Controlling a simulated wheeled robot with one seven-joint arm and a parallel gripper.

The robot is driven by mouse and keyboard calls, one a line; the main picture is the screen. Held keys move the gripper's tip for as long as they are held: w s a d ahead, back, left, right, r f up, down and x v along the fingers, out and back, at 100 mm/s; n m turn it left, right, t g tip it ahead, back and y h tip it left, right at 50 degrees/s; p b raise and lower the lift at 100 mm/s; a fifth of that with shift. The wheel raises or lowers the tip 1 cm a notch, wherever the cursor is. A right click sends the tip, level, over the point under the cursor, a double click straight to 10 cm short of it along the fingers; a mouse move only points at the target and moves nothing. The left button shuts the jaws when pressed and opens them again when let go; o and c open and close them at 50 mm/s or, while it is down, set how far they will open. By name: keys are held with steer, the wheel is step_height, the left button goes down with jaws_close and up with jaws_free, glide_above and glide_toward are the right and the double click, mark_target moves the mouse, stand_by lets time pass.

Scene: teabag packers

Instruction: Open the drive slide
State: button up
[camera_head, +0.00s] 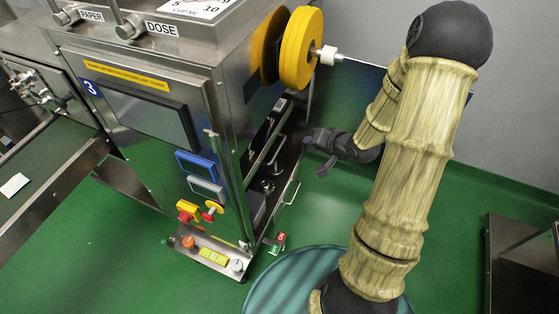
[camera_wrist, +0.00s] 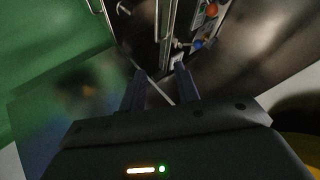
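The drive slide seems to be the dark unit (camera_head: 268,185) low on the right side of the steel packing machine (camera_head: 150,110). Metal knobs sit on it and a thin metal handle (camera_head: 292,184) is on its outer side. My gripper (camera_head: 315,154) is in the air to the right of the unit, apart from the handle in the head view. In the wrist view my gripper (camera_wrist: 160,72) has its two fingers spread, with a thin pale edge showing between them; I see no contact. A dark panel (camera_wrist: 140,28) lies beyond the fingertips.
Yellow discs (camera_head: 302,48) on a shaft stick out above the slide. A control box (camera_head: 210,257) with buttons stands at the machine's foot. Green floor (camera_head: 100,260) is open in front. A metal table (camera_head: 520,265) is at the right.

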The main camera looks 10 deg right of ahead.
mark_target(279, 148)
step_height(279, 148, down, 15)
steer(key=d+m+t+y+b, duration=0.1)
steer(key=m+t+y+b, duration=0.3)
steer(key=b, duration=1)
steer(key=shift+w+m+t+y, duration=0.15)
steer(key=shift+m+t+y, duration=0.25)
steer(key=shift+m+t, duration=0.15)
steer(key=shift+d+r, duration=0.1)
steer(key=b+x, duration=0.2)
steer(key=x, duration=0.3)
steer(key=b+x, duration=0.3)
steer(key=x, duration=0.3)
steer(key=b+x, duration=0.2)
steer(key=x, duration=0.4)
steer(key=shift+f+b, duration=0.35)
steer(key=shift+b, duration=0.05)
steer(key=shift+w+r, duration=0.1)
steer(key=shift+w, duration=0.05)
